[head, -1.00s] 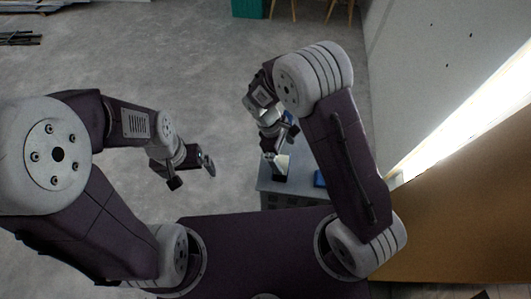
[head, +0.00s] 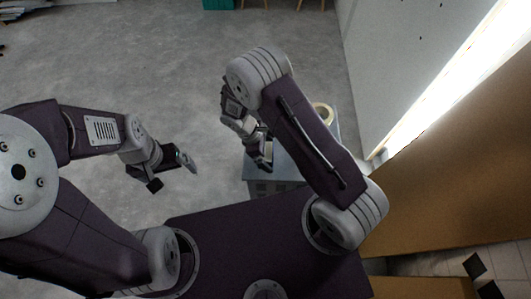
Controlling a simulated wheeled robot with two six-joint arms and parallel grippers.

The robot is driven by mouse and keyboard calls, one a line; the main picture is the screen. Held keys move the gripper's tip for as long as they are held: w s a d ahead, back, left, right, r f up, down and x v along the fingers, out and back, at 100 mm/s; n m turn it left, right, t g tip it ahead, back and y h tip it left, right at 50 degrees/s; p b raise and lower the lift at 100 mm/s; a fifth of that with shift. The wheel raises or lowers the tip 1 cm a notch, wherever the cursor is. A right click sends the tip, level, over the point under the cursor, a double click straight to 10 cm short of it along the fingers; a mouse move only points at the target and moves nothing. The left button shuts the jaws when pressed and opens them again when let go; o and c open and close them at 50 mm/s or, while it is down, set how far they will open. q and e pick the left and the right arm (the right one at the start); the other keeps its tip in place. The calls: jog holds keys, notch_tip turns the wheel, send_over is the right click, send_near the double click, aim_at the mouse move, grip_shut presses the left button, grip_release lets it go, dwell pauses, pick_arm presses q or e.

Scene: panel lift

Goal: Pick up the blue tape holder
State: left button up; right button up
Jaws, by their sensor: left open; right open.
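I cannot make out the blue tape holder; my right arm covers much of the grey cabinet top (head: 288,170). A pale yellow tape roll (head: 325,112) shows just past the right arm, near the cabinet's far right part. My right gripper (head: 260,155) is open over the cabinet's left side, with nothing seen between its fingers. My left gripper (head: 172,172) is open and empty, out over the floor to the left of the cabinet.
A white wall panel (head: 415,50) and a brown board (head: 460,190) stand close on the right. A teal box (head: 217,4) and chair legs are at the far back.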

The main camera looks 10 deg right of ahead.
aim_at(268, 146)
jog(key=shift+d+f, duration=0.1)
jog(key=shift+f, duration=0.2)
jog(key=shift+r, duration=0.1)
jog(key=c, duration=1.7)
jog(key=shift+r+p, duration=0.6)
jog(key=shift+r, duration=1.55)
jog(key=s+d+r, duration=0.6)
jog(key=s+d, duration=0.1)
jog(key=s, duration=0.2)
jog(key=shift+d+r+p, duration=0.2)
jog(key=shift+r+p, duration=0.1)
jog(key=shift+r, duration=0.05)
